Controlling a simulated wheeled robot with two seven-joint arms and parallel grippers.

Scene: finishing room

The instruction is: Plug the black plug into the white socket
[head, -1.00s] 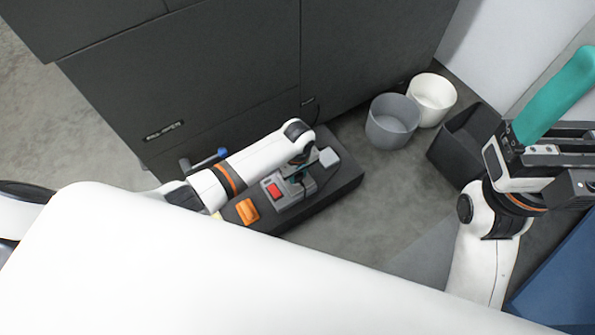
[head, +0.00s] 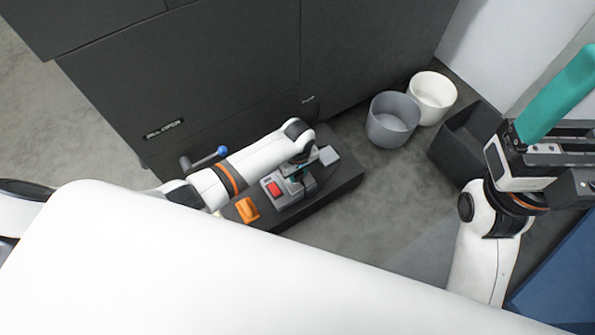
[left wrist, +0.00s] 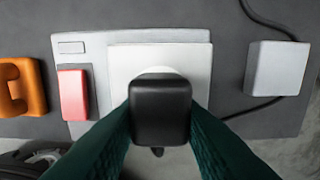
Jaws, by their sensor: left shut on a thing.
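The black plug (left wrist: 160,112) is between the dark teal fingers of my left gripper, which is shut on it. In the left wrist view it is in front of the white socket (left wrist: 125,68), lined up with the socket's pale round face. The plug hides most of that face, so I cannot tell whether it touches or enters it. In the head view my left gripper (head: 298,173) is low over the socket unit, and its wrist hides much there. My right gripper (head: 549,120) is at the right edge with one teal finger visible. Its other finger is not clear.
A red switch (left wrist: 73,95) is left of the socket, with an orange handle (left wrist: 36,88) further left. A grey block (left wrist: 277,69) with a black cable (left wrist: 255,106) is on the right. Grey (head: 392,127) and white (head: 432,95) bins stand on the floor beside a dark cabinet (head: 225,85).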

